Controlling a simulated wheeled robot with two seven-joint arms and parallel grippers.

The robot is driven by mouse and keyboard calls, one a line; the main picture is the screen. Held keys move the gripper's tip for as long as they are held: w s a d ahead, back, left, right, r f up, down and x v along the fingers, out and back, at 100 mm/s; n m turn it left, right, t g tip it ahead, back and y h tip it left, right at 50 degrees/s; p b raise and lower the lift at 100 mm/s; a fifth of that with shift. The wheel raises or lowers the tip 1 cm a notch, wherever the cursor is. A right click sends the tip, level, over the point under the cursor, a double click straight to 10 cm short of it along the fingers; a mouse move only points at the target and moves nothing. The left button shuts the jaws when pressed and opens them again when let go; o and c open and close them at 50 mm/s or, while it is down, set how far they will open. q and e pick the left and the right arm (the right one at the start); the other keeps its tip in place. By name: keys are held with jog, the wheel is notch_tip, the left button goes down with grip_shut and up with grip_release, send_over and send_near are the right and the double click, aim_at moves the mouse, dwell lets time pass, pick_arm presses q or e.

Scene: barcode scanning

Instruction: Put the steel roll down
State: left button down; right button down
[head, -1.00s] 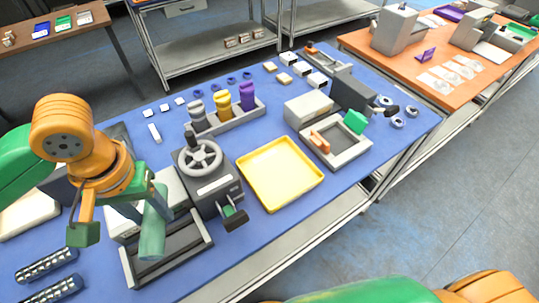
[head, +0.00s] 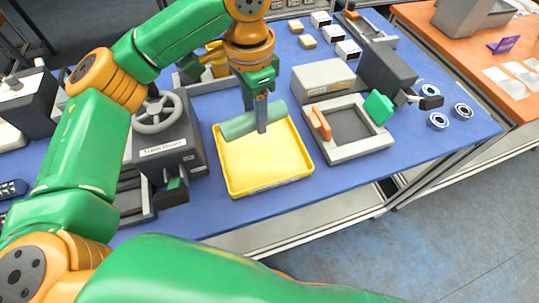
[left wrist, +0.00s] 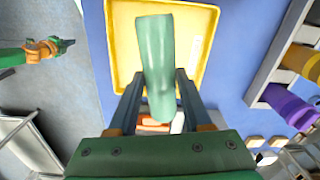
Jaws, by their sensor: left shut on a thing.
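The steel roll (head: 240,124) is a dull green cylinder. My left gripper (head: 262,122) is shut on it, over the back part of the yellow tray (head: 268,188). The left wrist view also shows the roll (left wrist: 157,50) between the fingers, with the tray (left wrist: 205,70) beyond it. The roll lies roughly level, and I cannot tell whether it touches the tray. No other thing shows in the tray. My right gripper (left wrist: 66,45) shows small at the left of the left wrist view, its jaws too small to judge.
A dark machine with a handwheel (head: 157,112) stands left of the tray. A grey frame with an orange handle (head: 345,150) stands close on the right. A holder with purple and yellow items (left wrist: 285,100) shows in the left wrist view. Blue table is free in front of the tray.

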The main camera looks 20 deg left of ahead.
pick_arm(q)
jog(key=shift+w+d+r+m, duration=0.1)
jog(key=shift+m, duration=0.5)
jog(key=shift+d+m, duration=0.15)
jog(key=shift+m, duration=0.15)
notch_tip(320, 180, down, 10)
jog(key=shift+w+d+r+p, duration=0.1)
jog(key=shift+w+p, duration=0.05)
jog(key=shift+p, duration=0.15)
jog(key=shift+d, duration=0.1)
jog(key=shift+c, duration=1.7)
grip_release()
